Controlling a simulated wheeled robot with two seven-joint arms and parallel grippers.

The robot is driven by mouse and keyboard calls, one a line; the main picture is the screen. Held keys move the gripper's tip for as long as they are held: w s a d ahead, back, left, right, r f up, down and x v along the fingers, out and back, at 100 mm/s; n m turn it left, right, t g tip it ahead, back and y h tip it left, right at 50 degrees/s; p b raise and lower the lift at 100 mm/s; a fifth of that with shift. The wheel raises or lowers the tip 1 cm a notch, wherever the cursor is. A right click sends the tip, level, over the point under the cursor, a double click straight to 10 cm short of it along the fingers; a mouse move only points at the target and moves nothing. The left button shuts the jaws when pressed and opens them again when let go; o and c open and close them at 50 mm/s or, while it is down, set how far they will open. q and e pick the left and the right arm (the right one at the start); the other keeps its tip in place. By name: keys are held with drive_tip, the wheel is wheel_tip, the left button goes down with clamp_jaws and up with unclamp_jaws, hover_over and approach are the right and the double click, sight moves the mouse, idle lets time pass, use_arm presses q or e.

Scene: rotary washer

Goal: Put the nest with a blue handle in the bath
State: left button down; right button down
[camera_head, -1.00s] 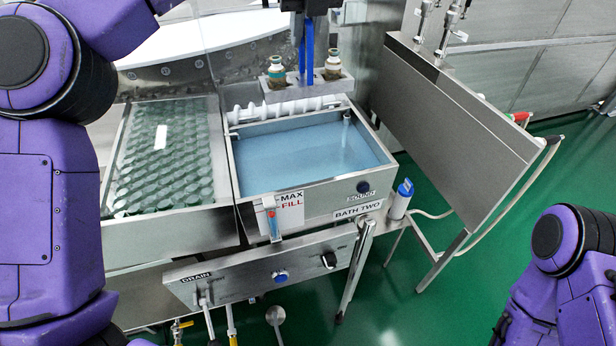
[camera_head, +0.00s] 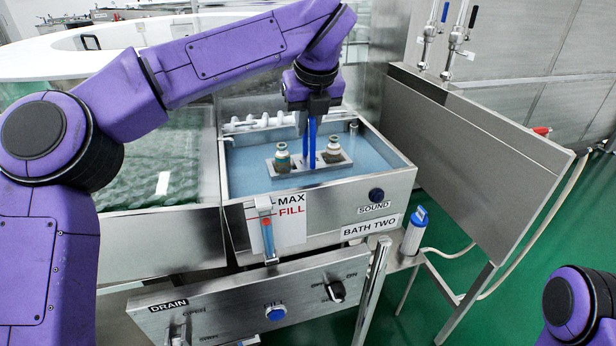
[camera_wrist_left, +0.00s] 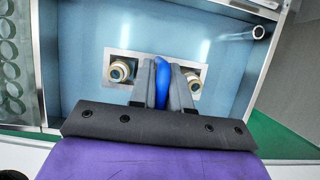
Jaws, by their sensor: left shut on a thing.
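My left gripper (camera_head: 309,125) is shut on the blue handle from above. The nest is over the blue liquid of the bath (camera_head: 236,182), inside its walls, near the front; whether it touches the liquid is hard to tell. In the left wrist view the fingers (camera_wrist_left: 164,85) close on the blue handle (camera_wrist_left: 161,78), with the tray (camera_wrist_left: 114,54) below. My right gripper is not visible.
A slanted metal panel (camera_head: 470,140) rises on the right. A blue-topped bottle (camera_head: 414,235) stands by the bath's front right corner.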

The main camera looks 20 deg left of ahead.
sight(306, 156)
use_arm(q)
wheel_tip(306, 156, down, 6)
drive_tip(key=shift+f, duration=0.1)
drive_tip(key=c, duration=1.1)
unclamp_jaws()
drive_tip(key=v, duration=1.2)
drive_tip(key=shift+a, duration=0.1)
